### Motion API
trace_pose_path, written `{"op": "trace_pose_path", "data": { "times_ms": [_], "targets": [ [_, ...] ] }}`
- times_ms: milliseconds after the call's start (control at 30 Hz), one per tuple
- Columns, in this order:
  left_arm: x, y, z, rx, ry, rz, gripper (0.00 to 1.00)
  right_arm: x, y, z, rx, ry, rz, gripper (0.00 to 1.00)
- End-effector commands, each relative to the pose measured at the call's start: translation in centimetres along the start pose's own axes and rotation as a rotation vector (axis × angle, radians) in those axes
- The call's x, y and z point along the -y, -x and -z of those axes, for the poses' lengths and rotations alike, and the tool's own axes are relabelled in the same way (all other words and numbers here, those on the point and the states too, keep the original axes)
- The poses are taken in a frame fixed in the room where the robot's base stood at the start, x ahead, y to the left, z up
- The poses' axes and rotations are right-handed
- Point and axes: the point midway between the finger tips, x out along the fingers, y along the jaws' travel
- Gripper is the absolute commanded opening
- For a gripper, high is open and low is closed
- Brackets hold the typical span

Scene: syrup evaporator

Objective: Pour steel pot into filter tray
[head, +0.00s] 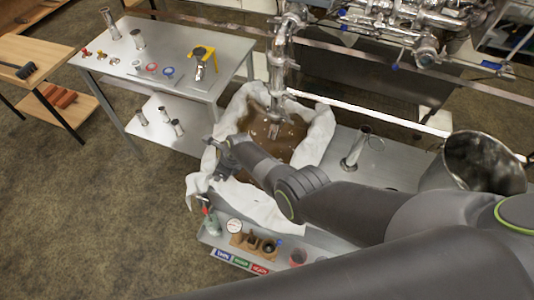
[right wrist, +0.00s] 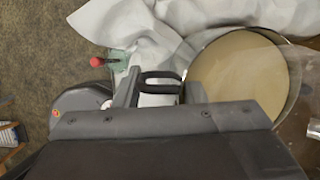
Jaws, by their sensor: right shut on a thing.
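The filter tray is lined with a bunched white cloth (head: 316,135) and holds brown liquid (head: 258,123), below a metal spout. My right gripper (head: 226,160) is over the cloth's left side, at the end of an arm reaching from the right. In the right wrist view a round steel pot (right wrist: 287,80) with tan contents shows beside the gripper (right wrist: 132,88), which is shut on its black loop handle (right wrist: 160,76). I cannot make out the pot in the head view, where my arm hides part of the tray. My left gripper is not in view.
A large steel vessel (head: 487,163) and a slim steel cylinder (head: 355,147) stand right of the tray. A bottle with a red top (head: 211,221), a gauge (head: 234,226) and coloured labels line the front edge. Pipework (head: 420,30) is behind. A side table (head: 165,62) stands left.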

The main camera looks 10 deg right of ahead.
Motion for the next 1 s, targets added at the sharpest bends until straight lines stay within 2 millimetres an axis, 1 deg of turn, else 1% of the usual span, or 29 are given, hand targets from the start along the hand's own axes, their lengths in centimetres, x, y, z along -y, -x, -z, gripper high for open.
{"op": "trace_pose_path", "data": {
  "times_ms": [33, 533, 1000],
  "targets": [
    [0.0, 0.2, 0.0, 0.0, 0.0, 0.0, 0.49, 0.2, 0.3, -0.2, 0.01, 0.0, 0.001, 0.0],
    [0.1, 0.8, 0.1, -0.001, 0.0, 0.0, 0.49, 0.4, 1.1, 0.0, 0.073, -0.007, -0.024, 0.0],
    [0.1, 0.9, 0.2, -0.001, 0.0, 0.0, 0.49, 0.6, 1.6, 0.2, 0.118, -0.014, -0.042, 0.0]
  ]
}}
